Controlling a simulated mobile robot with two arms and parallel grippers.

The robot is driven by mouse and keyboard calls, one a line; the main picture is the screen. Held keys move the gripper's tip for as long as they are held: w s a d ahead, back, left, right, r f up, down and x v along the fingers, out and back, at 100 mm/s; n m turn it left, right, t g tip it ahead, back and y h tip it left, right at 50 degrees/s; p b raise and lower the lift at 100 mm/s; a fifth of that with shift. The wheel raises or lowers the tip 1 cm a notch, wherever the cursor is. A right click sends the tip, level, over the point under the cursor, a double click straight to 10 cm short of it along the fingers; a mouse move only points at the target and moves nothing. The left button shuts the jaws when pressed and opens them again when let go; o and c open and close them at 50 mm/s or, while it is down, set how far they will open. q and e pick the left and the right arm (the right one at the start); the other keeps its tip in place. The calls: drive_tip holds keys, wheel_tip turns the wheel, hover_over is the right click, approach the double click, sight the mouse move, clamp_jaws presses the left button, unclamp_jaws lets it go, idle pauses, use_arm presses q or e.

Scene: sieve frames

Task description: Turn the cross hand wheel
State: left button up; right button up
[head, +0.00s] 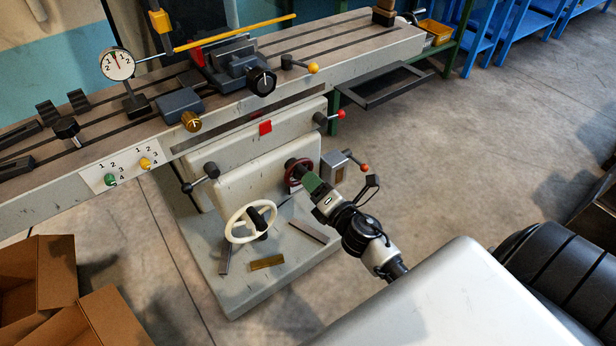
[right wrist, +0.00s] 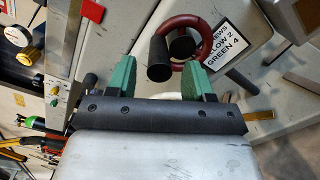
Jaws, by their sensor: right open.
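A dark red hand wheel (head: 296,174) with a dark hub sits on the front of the grey machine. In the right wrist view the red wheel (right wrist: 178,22) shows its rim, a black hub and a black crank handle (right wrist: 158,75). A larger white hand wheel (head: 240,236) is lower left of it. I cannot tell from the pictures which wheel is called the cross wheel. My right gripper (head: 308,182), with green fingers, is open at the red wheel. In the right wrist view the handle's end appears between the open fingers (right wrist: 158,66); contact is not clear. My left gripper is not seen.
A grey box with a red-knobbed lever (head: 345,166) stands just right of the wheel. A black-knobbed lever (head: 200,178) is to the left. Open floor lies to the right.

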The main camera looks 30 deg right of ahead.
drive_tip(key=s, duration=0.6)
drive_tip(key=shift+s+d+b, duration=0.15)
drive_tip(key=shift+s+b, duration=0.2)
drive_tip(key=shift+s, duration=0.05)
drive_tip(key=s+a+f+m+g+h+p, duration=0.1)
drive_tip(key=s+f+m+g+p, duration=0.3)
drive_tip(key=f+m, duration=0.55)
drive_tip(key=s+a+f+m+g+p, duration=0.15)
drive_tip(key=s+f+m+g, duration=0.45)
drive_tip(key=f, duration=0.9)
drive_tip(key=s+a+f+m+g+p, duration=0.2)
drive_tip(key=s+f, duration=0.3)
drive_tip(key=s, duration=0.7)
drive_tip(key=s+a+f+m+g+p, duration=0.1)
drive_tip(key=s+f+m+g, duration=0.3)
drive_tip(key=s, duration=0.8)
drive_tip(key=shift+a+f+g+p, duration=0.4)
drive_tip(key=shift+f+p, duration=0.05)
drive_tip(key=shift+f, duration=0.5)
